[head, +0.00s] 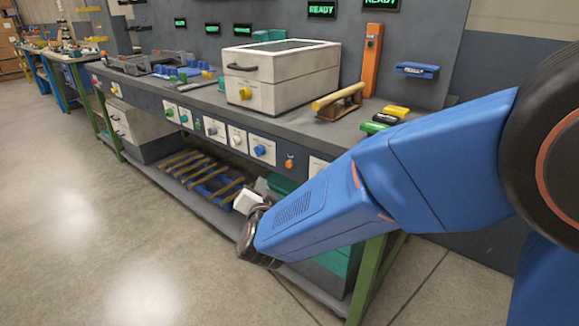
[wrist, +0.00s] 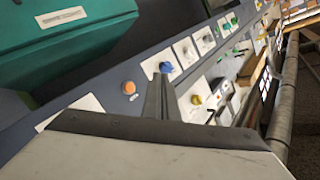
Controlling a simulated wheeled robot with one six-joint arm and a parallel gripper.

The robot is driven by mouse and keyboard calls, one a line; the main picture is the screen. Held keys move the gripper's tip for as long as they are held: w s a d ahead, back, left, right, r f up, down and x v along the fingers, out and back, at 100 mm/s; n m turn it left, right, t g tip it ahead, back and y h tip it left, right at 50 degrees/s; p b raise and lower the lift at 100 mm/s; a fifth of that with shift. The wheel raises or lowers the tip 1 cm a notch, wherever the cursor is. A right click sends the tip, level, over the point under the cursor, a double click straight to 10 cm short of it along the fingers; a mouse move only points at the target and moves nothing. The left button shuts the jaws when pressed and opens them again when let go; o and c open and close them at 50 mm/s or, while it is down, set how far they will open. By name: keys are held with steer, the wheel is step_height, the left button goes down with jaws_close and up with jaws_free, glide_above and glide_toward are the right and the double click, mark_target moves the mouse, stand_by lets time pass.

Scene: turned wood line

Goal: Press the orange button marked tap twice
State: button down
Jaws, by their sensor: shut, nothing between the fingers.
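The orange button (head: 289,164) is a small round knob on the dark front panel of the bench, right of the blue knob (head: 259,150). In the wrist view the orange button (wrist: 129,87) stands out left of my gripper's fingers, and the blue knob (wrist: 166,67) is just beyond the fingertips. No marking on the button is readable. My gripper (wrist: 161,82) is shut and empty, its fingers pointing toward the panel and apart from the button. In the head view my gripper (head: 247,201) is low in front of the bench, its fingertips hard to make out.
More knobs on white plates line the panel to the left. A white lidded box (head: 280,78) and a wooden roller on a stand (head: 338,101) are on the bench top. A teal bin (wrist: 62,38) and wooden bars (head: 200,172) are on the lower shelf. Floor at left is clear.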

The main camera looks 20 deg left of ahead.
steer(key=shift+w+d, duration=0.1)
steer(key=w+d, duration=0.3)
steer(key=w, duration=0.5)
steer(key=shift+d, duration=0.15)
stand_by(2.1)
steer(key=shift+w+d, duration=0.1)
steer(key=shift+w, duration=0.25)
steer(key=shift+w+d, duration=0.15)
steer(key=shift+w, duration=0.2)
stand_by(0.7)
stand_by(0.4)
steer(key=shift+s+a, duration=0.3)
steer(key=shift+s, duration=0.45)
steer(key=shift+s+a, duration=0.3)
steer(key=shift+s, duration=0.45)
steer(key=shift+s+a, duration=0.35)
steer(key=shift+s, duration=0.45)
steer(key=shift+s+a, duration=0.3)
steer(key=shift+s, duration=0.45)
